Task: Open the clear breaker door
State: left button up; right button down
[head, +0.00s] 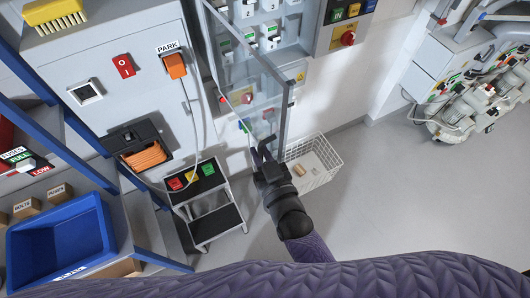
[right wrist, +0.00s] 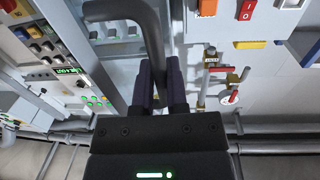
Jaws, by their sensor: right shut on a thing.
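The clear breaker door (head: 262,88) is a see-through panel with a grey frame. In the head view it stands swung out from the grey cabinet, in front of the breakers (head: 268,30). My right gripper (head: 262,154) is at the door's lower outer edge. In the right wrist view, my right gripper (right wrist: 161,82) is shut on a dark, bent door handle (right wrist: 150,30), which runs up from between the fingers. The exact contact is partly hidden by the fingers. My left gripper is not in view.
A white wire basket (head: 318,160) stands on the floor right of the gripper. A step stool (head: 212,210) stands to the left, below an orange plug (head: 175,65) with a hanging cable. A blue bin (head: 60,243) is at lower left.

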jog(key=shift+r, duration=0.1)
jog(key=c, duration=1)
grip_release()
jog(key=shift+o, duration=0.2)
jog(key=shift+w, duration=0.1)
jog(key=v, duration=0.9)
jog(key=shift+s, duration=0.4)
